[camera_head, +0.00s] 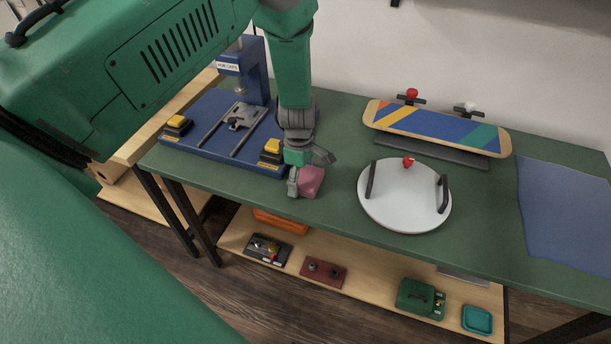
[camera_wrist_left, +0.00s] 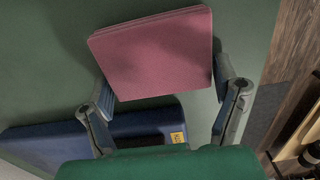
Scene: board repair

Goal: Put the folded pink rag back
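The folded pink rag (camera_head: 311,181) is at the near side of the green tabletop, just right of the blue press base. In the left wrist view the rag (camera_wrist_left: 155,52) lies between the two fingers, its flat face toward the camera. My left gripper (camera_head: 307,178) comes down from above with its fingers spread to the rag's width. In the left wrist view the fingers (camera_wrist_left: 165,84) meet opposite edges of the rag, and part of one fingertip is hidden by it. Whether the rag is clear of the tabletop is hard to tell. My right gripper does not show.
The blue press (camera_head: 250,75) with yellow buttons stands at left. A white round plate (camera_head: 400,212) with handles is to the right, a striped board (camera_head: 440,130) behind it, and a blue mat (camera_head: 568,215) at far right. A lower shelf (camera_head: 375,265) holds several items.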

